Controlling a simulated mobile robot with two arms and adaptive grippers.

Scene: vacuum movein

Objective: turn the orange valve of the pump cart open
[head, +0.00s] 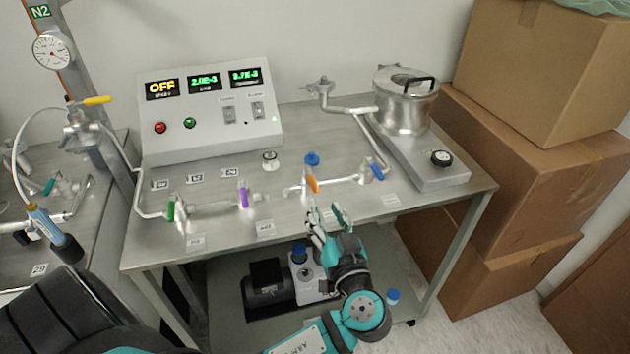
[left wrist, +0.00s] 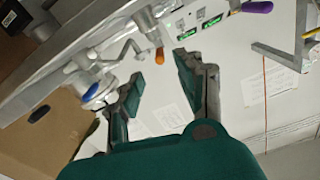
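The orange valve handle (head: 313,184) sits on the metal pipework near the front edge of the pump cart's top (head: 330,115). In the left wrist view the orange handle (left wrist: 159,56) shows beyond the fingertips, in the gap between them. My left gripper (head: 326,216) is open and empty, just in front of and below the orange handle, near the cart's front edge. It also shows open in the left wrist view (left wrist: 158,70). I see no contact with the handle. My right gripper is not in view.
A purple handle (head: 244,194) and a green handle (head: 171,210) are left of the orange one. A blue handle (head: 377,172) is to its right. A control box (head: 210,110) and a metal chamber (head: 405,105) stand behind. Cardboard boxes (head: 520,180) stand at the right.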

